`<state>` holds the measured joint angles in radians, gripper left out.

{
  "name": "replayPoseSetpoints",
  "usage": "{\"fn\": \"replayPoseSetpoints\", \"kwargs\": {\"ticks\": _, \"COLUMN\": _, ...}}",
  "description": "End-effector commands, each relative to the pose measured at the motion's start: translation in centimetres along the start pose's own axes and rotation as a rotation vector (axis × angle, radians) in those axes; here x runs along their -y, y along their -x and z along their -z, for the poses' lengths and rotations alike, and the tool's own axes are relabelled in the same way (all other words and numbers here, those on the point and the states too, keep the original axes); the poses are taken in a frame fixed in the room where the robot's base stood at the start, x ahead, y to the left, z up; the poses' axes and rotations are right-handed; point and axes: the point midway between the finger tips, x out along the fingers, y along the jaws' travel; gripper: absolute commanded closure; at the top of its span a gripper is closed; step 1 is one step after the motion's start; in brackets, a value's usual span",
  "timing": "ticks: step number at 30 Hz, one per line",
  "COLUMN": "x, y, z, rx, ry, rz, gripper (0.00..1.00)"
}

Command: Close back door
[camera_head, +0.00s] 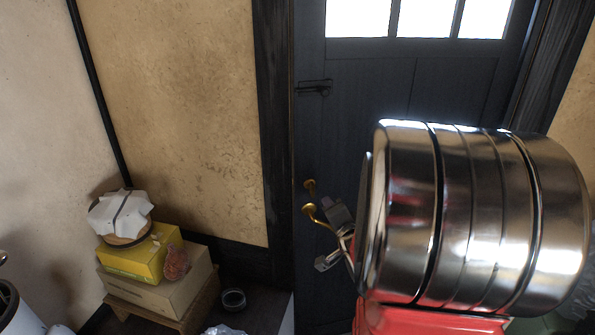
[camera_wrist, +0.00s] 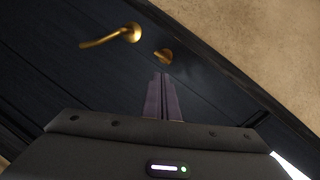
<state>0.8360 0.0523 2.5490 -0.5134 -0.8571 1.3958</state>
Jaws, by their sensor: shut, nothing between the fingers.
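The dark door (camera_head: 385,95) has window panes at its top and fills the middle of the head view. It stands beside the dark door post (camera_head: 274,120), and I cannot tell whether it is fully shut. A brass lever handle (camera_head: 318,213) and a smaller brass knob (camera_head: 310,185) sit near its left edge. The wrist view also shows the lever handle (camera_wrist: 112,37) and the knob (camera_wrist: 163,56) on the dark door panel (camera_wrist: 70,65). My gripper (camera_wrist: 162,76) is shut and empty, pointing at the door just below the knob in the picture. I cannot tell whether it touches.
A dark latch (camera_head: 313,87) sits high on the door's left edge. At the lower left, a yellow box (camera_head: 140,262) and a cardboard box (camera_head: 165,290) are stacked on a low stool. A small dark bowl (camera_head: 232,299) lies on the floor nearby. My arm hides the door's lower right.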

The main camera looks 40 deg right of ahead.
Motion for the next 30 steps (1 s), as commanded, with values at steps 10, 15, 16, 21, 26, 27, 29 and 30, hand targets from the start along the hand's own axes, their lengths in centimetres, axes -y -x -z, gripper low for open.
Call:
{"fn": "replayPoseSetpoints", "kwargs": {"ticks": 10, "x": -3.6, "y": 1.6, "z": 4.0, "rx": -0.030, "ry": -0.379, "rz": 0.189, "gripper": 1.00}}
{"fn": "replayPoseSetpoints", "kwargs": {"ticks": 15, "x": -3.8, "y": 2.0, "z": 4.5, "rx": -0.027, "ry": -0.435, "rz": 0.225, "gripper": 1.00}}
{"fn": "replayPoseSetpoints", "kwargs": {"ticks": 16, "x": -3.8, "y": 2.0, "z": 4.5, "rx": -0.027, "ry": -0.436, "rz": 0.227, "gripper": 1.00}}
{"fn": "replayPoseSetpoints", "kwargs": {"ticks": 21, "x": -3.7, "y": 2.0, "z": 4.5, "rx": -0.026, "ry": -0.435, "rz": 0.227, "gripper": 1.00}}
{"fn": "replayPoseSetpoints", "kwargs": {"ticks": 26, "x": -3.7, "y": 1.9, "z": 4.4, "rx": -0.027, "ry": -0.434, "rz": 0.226, "gripper": 1.00}}
{"fn": "replayPoseSetpoints", "kwargs": {"ticks": 27, "x": -3.7, "y": 1.8, "z": 4.4, "rx": -0.027, "ry": -0.433, "rz": 0.226, "gripper": 1.00}}
{"fn": "replayPoseSetpoints", "kwargs": {"ticks": 29, "x": -3.6, "y": 1.4, "z": 4.5, "rx": -0.027, "ry": -0.433, "rz": 0.226, "gripper": 1.00}}
{"fn": "replayPoseSetpoints", "kwargs": {"ticks": 30, "x": -3.5, "y": 1.1, "z": 4.5, "rx": -0.027, "ry": -0.433, "rz": 0.226, "gripper": 1.00}}
